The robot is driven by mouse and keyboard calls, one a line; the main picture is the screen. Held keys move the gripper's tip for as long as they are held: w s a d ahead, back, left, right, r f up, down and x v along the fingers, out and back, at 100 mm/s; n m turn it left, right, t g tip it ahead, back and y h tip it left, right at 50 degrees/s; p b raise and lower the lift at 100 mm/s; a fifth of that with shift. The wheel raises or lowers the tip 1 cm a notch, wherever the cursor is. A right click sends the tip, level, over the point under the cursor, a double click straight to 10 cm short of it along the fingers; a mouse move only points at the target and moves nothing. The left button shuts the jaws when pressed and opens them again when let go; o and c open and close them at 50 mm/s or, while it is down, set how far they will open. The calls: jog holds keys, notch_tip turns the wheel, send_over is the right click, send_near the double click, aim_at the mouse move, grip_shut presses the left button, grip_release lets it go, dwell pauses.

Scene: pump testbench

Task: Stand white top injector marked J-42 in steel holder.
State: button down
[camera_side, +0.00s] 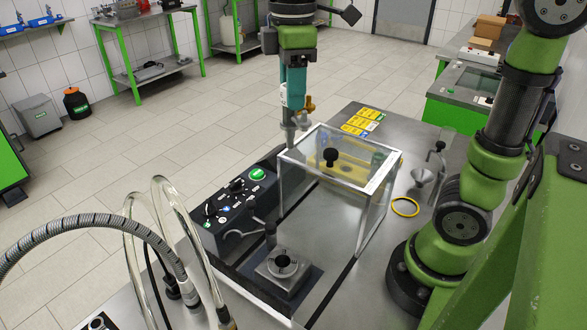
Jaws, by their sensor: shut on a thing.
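My gripper (294,70) is at the top centre, pointing down, with its jaws shut on an injector (291,100). The injector hangs roughly upright, with a teal and white body, a brass fitting at its right side and a grey lower end. It is high above the bench, behind the clear box's left corner in the picture. I cannot read any marking on it. The steel holder (282,268) sits on the bench at the lower centre, a block with a round dark opening on top. Its opening looks empty. The injector is apart from it.
A clear box (345,185) with a black knob stands behind the holder. A black control panel (236,205) is at left, with curved hoses (140,225) in the left foreground. A yellow ring (405,206) and a small funnel (421,177) lie right of the box.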

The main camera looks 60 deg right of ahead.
jog(key=s+a+m, duration=0.2)
jog(key=s+a, duration=0.4)
jog(key=a, duration=0.5)
notch_tip(320, 180, down, 17)
jog(key=shift+r, duration=0.15)
jog(key=shift+d+f, duration=0.1)
jog(key=shift+f, duration=0.2)
dwell(0.9)
jog(key=shift+f, duration=1.1)
jog(key=shift+f, duration=0.25)
jog(key=shift+f, duration=0.6)
jog(key=shift+f, duration=0.45)
dwell(0.7)
